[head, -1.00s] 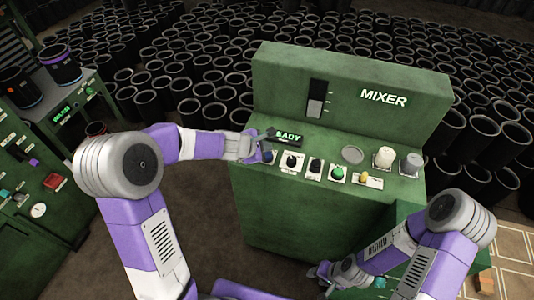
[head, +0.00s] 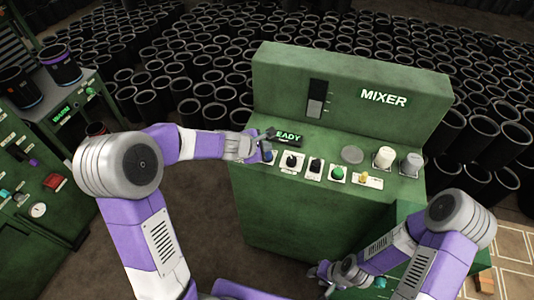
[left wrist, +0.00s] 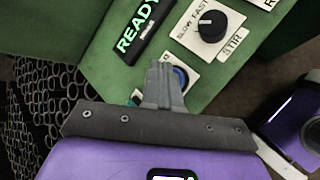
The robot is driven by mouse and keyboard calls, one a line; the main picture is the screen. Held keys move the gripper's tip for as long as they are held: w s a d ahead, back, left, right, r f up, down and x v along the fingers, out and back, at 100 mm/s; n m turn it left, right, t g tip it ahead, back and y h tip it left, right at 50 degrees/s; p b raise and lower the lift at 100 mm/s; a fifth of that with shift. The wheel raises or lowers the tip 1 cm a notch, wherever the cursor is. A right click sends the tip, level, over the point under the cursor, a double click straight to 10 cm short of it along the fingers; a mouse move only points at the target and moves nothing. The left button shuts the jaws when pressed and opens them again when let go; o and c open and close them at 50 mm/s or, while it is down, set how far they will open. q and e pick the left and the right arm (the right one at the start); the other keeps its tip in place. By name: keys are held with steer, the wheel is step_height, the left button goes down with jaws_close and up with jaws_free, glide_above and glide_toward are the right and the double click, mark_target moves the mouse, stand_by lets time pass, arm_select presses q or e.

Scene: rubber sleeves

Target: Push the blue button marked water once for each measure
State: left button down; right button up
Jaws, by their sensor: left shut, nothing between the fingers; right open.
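The blue button (head: 269,156) sits on a white plate at the left end of the mixer's sloped green panel. In the left wrist view the blue button (left wrist: 181,79) shows partly behind my left gripper (left wrist: 164,68); its label is hidden. My left gripper (head: 262,146) is shut and empty, its tips over or right beside the button. I cannot tell whether they touch it. The lit display (left wrist: 138,27) beside it reads READY. My right gripper (head: 328,277) is open and empty, low in front of the mixer.
The panel also holds a black stir knob (left wrist: 211,26), a green button (head: 338,173), a yellow control (head: 364,177) and a white cup (head: 384,157). Rows of black sleeves (head: 200,65) fill the floor behind. A green bench (head: 60,160) with a red button stands at left.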

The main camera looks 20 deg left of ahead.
arm_select(q)
steer(key=shift+f, duration=0.15)
steer(key=shift+f+b, duration=0.3)
steer(key=shift+b, duration=0.15)
steer(key=shift+f+b, duration=0.45)
stand_by(0.6)
steer(key=shift+r, duration=0.1)
steer(key=shift+r+p, duration=0.75)
steer(key=shift+p, duration=0.05)
step_height(320, 180, up, 5)
steer(key=p, duration=0.5)
steer(key=shift+r, duration=0.1)
